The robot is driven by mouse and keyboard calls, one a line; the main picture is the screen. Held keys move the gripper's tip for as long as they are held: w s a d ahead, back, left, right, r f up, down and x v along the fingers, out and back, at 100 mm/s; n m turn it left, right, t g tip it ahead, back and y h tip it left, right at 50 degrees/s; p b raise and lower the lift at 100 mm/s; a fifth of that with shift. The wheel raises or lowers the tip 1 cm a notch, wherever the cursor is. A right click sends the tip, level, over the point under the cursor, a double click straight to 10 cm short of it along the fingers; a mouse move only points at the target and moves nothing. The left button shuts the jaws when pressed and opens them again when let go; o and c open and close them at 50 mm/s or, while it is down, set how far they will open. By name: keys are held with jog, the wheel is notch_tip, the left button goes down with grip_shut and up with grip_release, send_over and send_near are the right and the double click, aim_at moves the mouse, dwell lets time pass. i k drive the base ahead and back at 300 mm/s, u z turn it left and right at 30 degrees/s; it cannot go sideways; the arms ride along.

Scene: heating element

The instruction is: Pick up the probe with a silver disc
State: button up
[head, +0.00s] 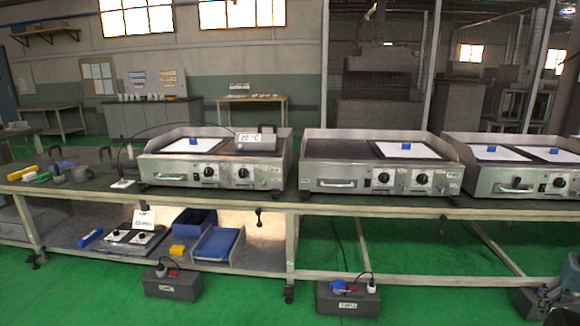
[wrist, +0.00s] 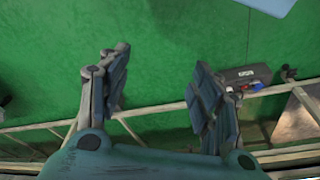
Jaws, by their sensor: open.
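I cannot clearly make out a probe with a silver disc. In the head view a display box (head: 256,140) reading about 20 °C sits on the left griddle. A thin dark cable arcs from near it down to a small white item (head: 123,183) on the table left of the griddle; this item is too small to identify. My gripper (wrist: 161,75) is open and empty in the wrist view, with green floor between its fingers. It is far from the table top. Part of my arm shows at the lower right of the head view.
Left (head: 215,163), middle (head: 325,172) and right (head: 480,175) griddles stand on a long table (head: 365,208). Its lower shelf holds blue bins (head: 218,243) and a small display (head: 144,220). Dark boxes (head: 172,284) (head: 348,299) stand on the floor. Green floor in front is mostly clear.

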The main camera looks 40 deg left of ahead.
aim_at(121, 173)
jog(key=u, duration=2.9)
jog(key=i, duration=3.5)
jog(key=z, duration=0.35)
